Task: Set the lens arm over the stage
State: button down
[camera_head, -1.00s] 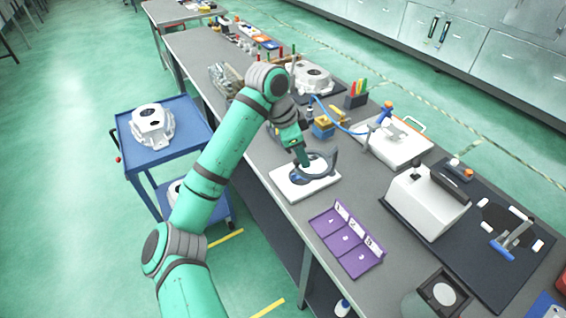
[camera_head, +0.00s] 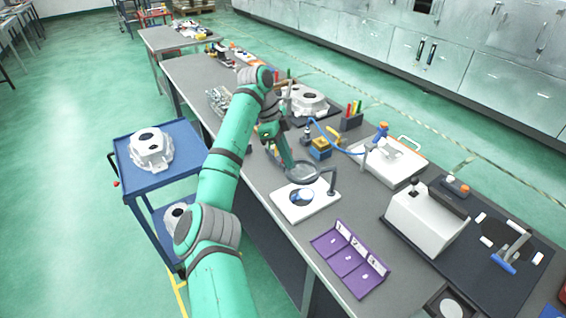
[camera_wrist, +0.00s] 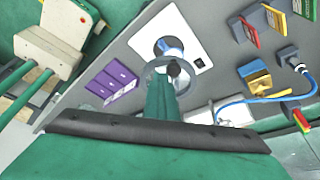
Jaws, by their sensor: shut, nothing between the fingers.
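The white stage (camera_head: 311,210) lies flat on the bench, with a round dark and blue spot near its middle. The lens arm's ring (camera_head: 303,180) is at the stage's back edge in the head view, joined to a dark post (camera_head: 332,184) at the stage's right. My gripper (camera_head: 288,166) is shut and empty, beside or against the ring's left side; contact is unclear. In the wrist view, the ring (camera_wrist: 148,74) overlaps the edge of the stage (camera_wrist: 197,40), apart from the blue spot (camera_wrist: 168,47). My fingertips partly hide the ring there.
A purple divided tray (camera_head: 350,262) lies in front of the stage. A yellow-and-blue block (camera_head: 319,150) and a blue hose (camera_head: 340,147) are behind it. A white box-shaped device (camera_head: 425,222) stands right on a dark mat. A blue cart (camera_head: 185,143) with castings stands left.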

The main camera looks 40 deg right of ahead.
jog(key=shift+w+d+r+m, duration=0.2)
jog(key=shift+w+d+m, duration=0.1)
jog(key=shift+w, duration=0.15)
jog(key=shift+w+r, duration=0.15)
jog(key=shift+r, duration=0.1)
jog(key=shift+w+r, duration=0.1)
jog(key=shift+r, duration=0.1)
jog(key=v, duration=0.9)
jog(key=shift+s+a+r, duration=0.2)
jog(key=shift+a+r, duration=0.05)
